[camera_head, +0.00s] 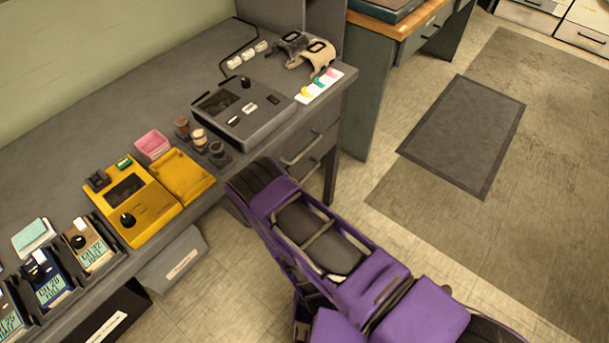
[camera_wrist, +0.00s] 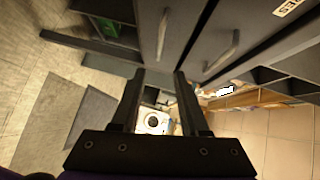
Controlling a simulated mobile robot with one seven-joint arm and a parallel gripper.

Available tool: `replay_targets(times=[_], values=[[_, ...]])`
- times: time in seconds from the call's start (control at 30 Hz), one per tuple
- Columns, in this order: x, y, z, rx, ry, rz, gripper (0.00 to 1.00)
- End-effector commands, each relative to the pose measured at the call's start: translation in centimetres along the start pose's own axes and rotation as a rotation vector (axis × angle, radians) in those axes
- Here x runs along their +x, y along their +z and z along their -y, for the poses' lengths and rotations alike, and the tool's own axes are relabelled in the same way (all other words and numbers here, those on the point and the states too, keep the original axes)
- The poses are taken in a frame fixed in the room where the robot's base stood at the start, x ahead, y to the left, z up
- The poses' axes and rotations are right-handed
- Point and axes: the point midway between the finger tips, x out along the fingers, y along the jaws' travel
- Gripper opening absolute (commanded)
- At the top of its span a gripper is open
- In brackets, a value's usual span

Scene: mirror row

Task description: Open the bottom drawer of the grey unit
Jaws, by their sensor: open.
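The grey unit (camera_head: 322,140) is under the right end of the grey workbench in the head view, with two bar handles showing. In the wrist view two grey drawer fronts with handles fill the top: one handle (camera_wrist: 163,32) at the middle, one (camera_wrist: 222,50) to its right. The floor lies to the left there. Farther left is a dark recess with a green item (camera_wrist: 110,26) and a grey panel (camera_wrist: 92,46); I cannot tell whether this is an open drawer. My gripper (camera_wrist: 159,76) is open and empty, apart from both handles. My purple arm hides it in the head view.
The workbench (camera_head: 90,125) carries a grey device (camera_head: 242,113), a yellow device (camera_head: 135,205) and several meters. A grey bin (camera_head: 172,262) hangs below its front edge. A green desk (camera_head: 385,75) stands behind. Floor with a dark mat (camera_head: 463,135) is clear to the right.

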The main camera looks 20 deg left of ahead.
Motion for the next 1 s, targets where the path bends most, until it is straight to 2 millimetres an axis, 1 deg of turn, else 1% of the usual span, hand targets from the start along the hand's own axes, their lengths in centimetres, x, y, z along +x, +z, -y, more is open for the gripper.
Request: replay_targets(times=[0.17,0.6,0.7,0.83,1.0], values=[[2.2,0.1,0.0,0.002,-0.004,0.001,0.44],[11.8,0.1,0.0,0.001,-0.004,0.002,0.44],[13.7,0.1,-0.1,0.001,-0.003,0.001,0.44],[15.6,0.1,-0.1,0.001,-0.002,0.001,0.44],[16.9,0.0,0.0,0.001,0.000,0.000,0.44]])
